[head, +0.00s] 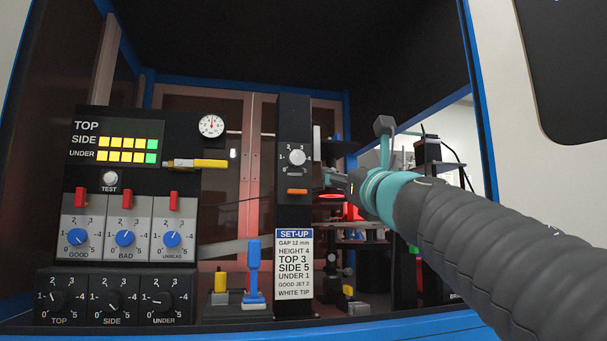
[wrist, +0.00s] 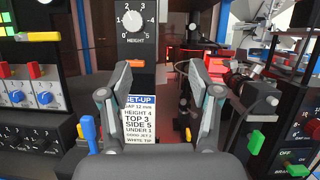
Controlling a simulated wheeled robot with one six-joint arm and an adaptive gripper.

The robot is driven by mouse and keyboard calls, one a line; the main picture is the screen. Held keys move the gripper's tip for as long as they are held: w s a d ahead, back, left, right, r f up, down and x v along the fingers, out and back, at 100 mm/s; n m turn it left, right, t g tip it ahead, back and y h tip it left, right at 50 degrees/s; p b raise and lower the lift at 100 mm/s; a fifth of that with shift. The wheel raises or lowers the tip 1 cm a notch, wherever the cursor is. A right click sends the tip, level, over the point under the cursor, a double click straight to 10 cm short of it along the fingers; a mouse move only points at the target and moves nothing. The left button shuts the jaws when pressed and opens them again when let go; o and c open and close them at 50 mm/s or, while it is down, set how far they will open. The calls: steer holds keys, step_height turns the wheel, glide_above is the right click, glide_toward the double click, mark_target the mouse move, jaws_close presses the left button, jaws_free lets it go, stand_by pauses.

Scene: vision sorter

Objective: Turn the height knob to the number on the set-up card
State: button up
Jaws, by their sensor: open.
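The height knob (head: 297,157) is a round white knob on a dark upright column, with a number scale around it. In the wrist view the knob (wrist: 134,20) sits at the top, above the word HEIGHT. Its mark seems to point to the upper left, but it is too small to read surely. The white set-up card (head: 294,264) is low on the same column and reads HEIGHT 4; it also shows in the wrist view (wrist: 139,124). My gripper (wrist: 157,70) is open and empty, its fingers apart, below and right of the knob and not touching it.
An orange tab (head: 297,191) is just below the knob. A panel with several blue knobs (head: 125,238) stands at the left. A blue lever (head: 253,270) is beside the card. Black devices and a red-lit part (head: 352,210) are at the right. A blue frame borders the opening.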

mark_target(298, 158)
steer(key=w+a+r+n+y+p, duration=0.1)
steer(key=w+a+r+n, duration=0.1)
steer(key=w+a, duration=0.1)
steer(key=w+a+r+n+g+y+p, duration=0.1)
steer(key=w+a+r+n+p, duration=0.1)
steer(key=w, duration=0.2)
steer(key=w+a+r+n+p, duration=0.2)
steer(key=w+a, duration=0.1)
steer(key=w, duration=0.1)
steer(key=shift+a+n+y, duration=0.35)
steer(key=shift+n+y, duration=0.05)
steer(key=shift+w+a+p, duration=0.25)
steer(key=shift+w+p, duration=0.15)
steer(key=shift+w, duration=0.05)
steer(key=c, duration=1.1)
